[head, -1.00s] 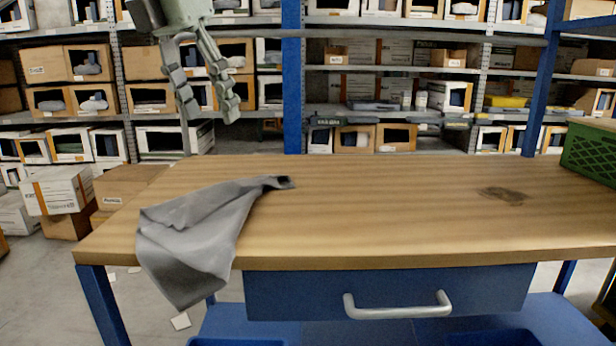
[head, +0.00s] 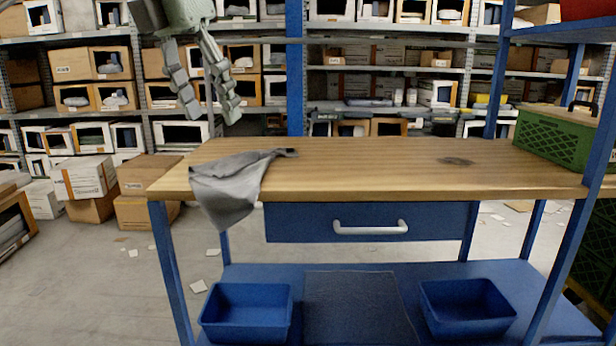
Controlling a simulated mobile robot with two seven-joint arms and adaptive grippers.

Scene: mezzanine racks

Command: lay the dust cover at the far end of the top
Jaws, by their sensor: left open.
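A grey cloth, which looks like the dust cover (head: 232,182), lies crumpled on the left part of the wooden bench top (head: 375,165). Part of it hangs over the front edge, and a narrow twisted end with a dark tip points right. My left gripper (head: 212,112) is at the upper left, open and empty, its fingers pointing down. In the picture it is above the cloth and apart from it. My right gripper is not in view.
A green crate (head: 552,140) stands at the right end of the top. A dark stain (head: 456,161) marks the wood. The middle is clear. Blue bins (head: 246,312) (head: 467,308) sit on the lower shelf. Cartons (head: 86,178) stand on the floor at left; stocked racks are behind.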

